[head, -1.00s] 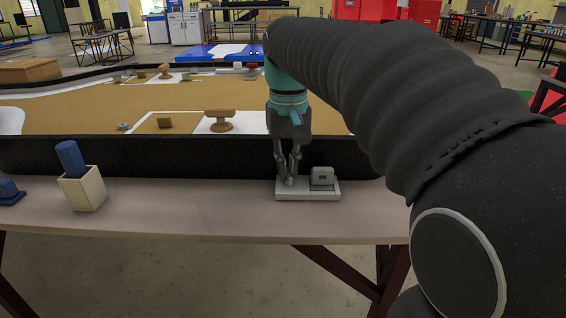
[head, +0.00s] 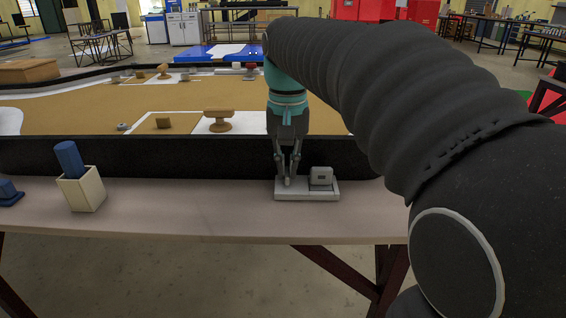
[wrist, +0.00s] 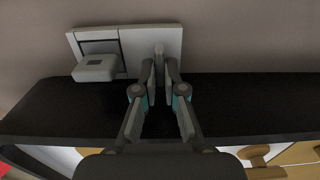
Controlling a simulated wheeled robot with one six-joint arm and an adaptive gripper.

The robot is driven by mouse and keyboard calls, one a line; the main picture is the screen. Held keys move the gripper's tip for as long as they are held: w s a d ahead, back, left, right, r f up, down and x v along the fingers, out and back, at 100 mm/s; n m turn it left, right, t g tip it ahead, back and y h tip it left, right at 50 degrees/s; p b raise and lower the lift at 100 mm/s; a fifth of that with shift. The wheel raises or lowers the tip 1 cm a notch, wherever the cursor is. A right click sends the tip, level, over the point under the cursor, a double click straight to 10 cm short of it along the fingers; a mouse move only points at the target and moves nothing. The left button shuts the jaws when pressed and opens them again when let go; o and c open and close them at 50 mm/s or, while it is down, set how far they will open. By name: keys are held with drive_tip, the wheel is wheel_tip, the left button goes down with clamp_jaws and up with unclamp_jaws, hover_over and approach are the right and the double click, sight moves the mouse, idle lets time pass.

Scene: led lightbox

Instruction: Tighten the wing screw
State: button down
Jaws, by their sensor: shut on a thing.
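A pale grey base plate (head: 328,196) lies on the near bench, with a grey block (head: 320,177) at its right end. The wrist view also shows the plate (wrist: 152,36) and the block (wrist: 95,68). My gripper (head: 288,182) points down over the left end of the plate, beside the block. In the wrist view, my gripper (wrist: 160,68) is shut on the grey wing screw (wrist: 159,52), which stands up from the plate between the fingertips. The fingers mostly hide the screw in the head view, and its thread cannot be seen.
A cream holder (head: 82,191) with a blue rod (head: 68,158) stands on the bench at left, beside a blue object (head: 8,192). A dark raised wall (head: 180,157) runs close behind the plate. The bench between holder and plate is clear.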

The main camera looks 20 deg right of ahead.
sight(287, 170)
drive_tip(key=c, duration=1.5)
unclamp_jaws()
drive_tip(key=shift+c, duration=0.2)
wheel_tip(287, 170, up, 12)
drive_tip(key=shift+s+d, duration=0.1)
drive_tip(key=shift+d, duration=0.05)
